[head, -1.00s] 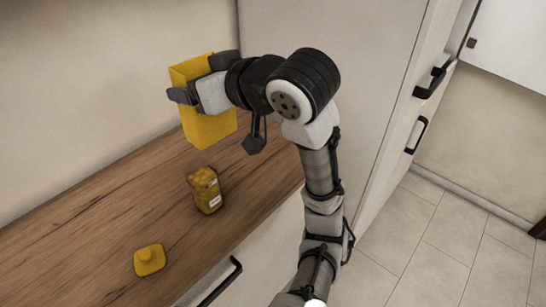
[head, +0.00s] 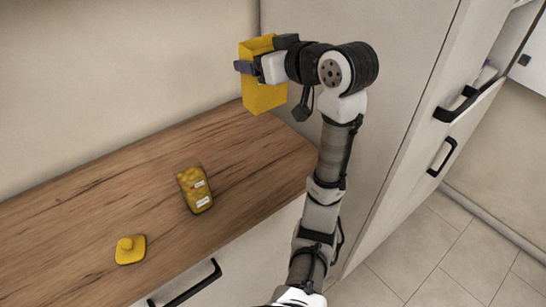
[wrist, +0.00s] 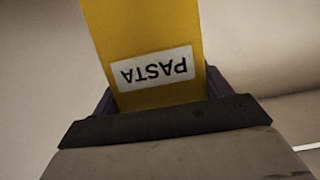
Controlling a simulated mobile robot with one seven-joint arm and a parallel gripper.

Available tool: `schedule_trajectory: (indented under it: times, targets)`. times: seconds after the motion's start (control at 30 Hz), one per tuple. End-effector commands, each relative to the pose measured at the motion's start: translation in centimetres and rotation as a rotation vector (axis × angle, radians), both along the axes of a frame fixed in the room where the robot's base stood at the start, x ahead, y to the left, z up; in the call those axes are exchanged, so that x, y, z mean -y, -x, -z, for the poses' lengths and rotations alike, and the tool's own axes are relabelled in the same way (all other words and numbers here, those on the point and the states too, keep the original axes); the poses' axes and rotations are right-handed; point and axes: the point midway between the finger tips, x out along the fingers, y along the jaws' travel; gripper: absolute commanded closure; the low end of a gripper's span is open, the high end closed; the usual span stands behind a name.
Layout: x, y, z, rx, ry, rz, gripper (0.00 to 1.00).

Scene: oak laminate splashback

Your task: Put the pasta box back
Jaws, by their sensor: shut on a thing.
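The pasta box (head: 263,92) is a tall yellow box held in the air above the back of the wooden counter, close to the tall cabinet side. My gripper (head: 259,67) is shut on it near its upper part. In the wrist view, the yellow box (wrist: 148,28) sits between the dark fingers (wrist: 160,105), and its white label reads PASTA upside down. The box's lower end is clear of the counter in the head view.
A yellow container with white labels (head: 195,190) and a yellow knobbed lid (head: 130,250) lie on the counter (head: 90,215). A tall pale cabinet (head: 400,60) bounds the right. At its far side, a drawer with a black handle (head: 456,104) stands partly open, with items inside.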

Motion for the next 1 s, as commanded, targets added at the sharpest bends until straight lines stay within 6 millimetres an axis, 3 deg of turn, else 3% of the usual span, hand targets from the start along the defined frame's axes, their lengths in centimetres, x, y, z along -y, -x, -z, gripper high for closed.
schedule_trajectory:
  times: [0.7, 1.0]
  targets:
    - [0.0, 0.0, 13.8, -0.005, -0.004, 0.0, 0.5]
    - [0.0, 0.0, 16.5, -0.002, -0.003, 0.0, 0.5]
